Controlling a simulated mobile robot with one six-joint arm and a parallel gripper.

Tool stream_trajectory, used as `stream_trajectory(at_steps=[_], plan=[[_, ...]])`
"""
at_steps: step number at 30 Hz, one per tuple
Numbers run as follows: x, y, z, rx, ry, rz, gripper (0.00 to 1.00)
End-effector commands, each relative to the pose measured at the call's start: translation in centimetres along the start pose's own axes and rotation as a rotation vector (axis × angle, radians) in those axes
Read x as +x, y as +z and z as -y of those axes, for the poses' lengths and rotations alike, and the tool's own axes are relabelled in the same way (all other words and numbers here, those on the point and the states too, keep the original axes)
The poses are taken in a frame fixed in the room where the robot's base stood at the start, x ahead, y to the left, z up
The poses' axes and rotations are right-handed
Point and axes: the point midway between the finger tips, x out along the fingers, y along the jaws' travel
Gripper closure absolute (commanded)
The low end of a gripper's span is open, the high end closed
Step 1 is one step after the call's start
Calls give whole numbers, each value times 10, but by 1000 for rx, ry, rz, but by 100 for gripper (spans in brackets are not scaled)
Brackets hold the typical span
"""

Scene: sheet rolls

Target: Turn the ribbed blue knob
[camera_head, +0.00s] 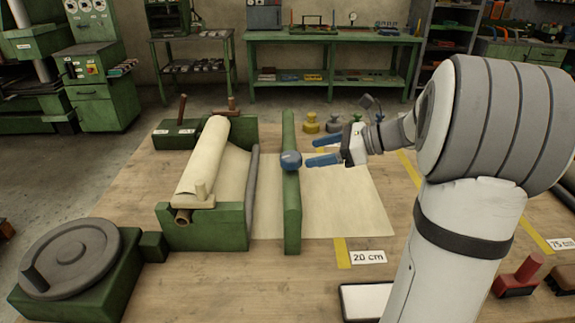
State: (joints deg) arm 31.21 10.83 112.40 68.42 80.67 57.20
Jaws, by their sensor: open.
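The blue knob (290,161) sits on the green upright bar (291,215) that crosses the pale sheet (345,205). Its ribs are too small to make out. My gripper (322,151) has two blue fingers, spread apart and empty. They point left toward the knob from its right side. The lower fingertip is close to the knob in the picture; I cannot tell whether they touch.
A cream roll (203,160) lies in a green holder (205,236) on the left. A handwheel (70,258) stands front left. Small weights (311,123) stand behind my gripper. A "20 cm" label (368,257) lies at front. The sheet right of the bar is clear.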

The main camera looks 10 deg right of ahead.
Motion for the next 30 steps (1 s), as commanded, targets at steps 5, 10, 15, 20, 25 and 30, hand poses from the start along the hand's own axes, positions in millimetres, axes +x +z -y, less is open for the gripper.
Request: stream_trajectory(at_steps=[5,10,15,20,25,30], plan=[[14,0,2,15,-2,14,32],[43,0,2,13,-1,12,32],[66,1,2,12,-2,11,32],[76,1,2,12,-4,11,32],[77,1,2,12,-5,11,32],[77,1,2,12,-5,10,38]])
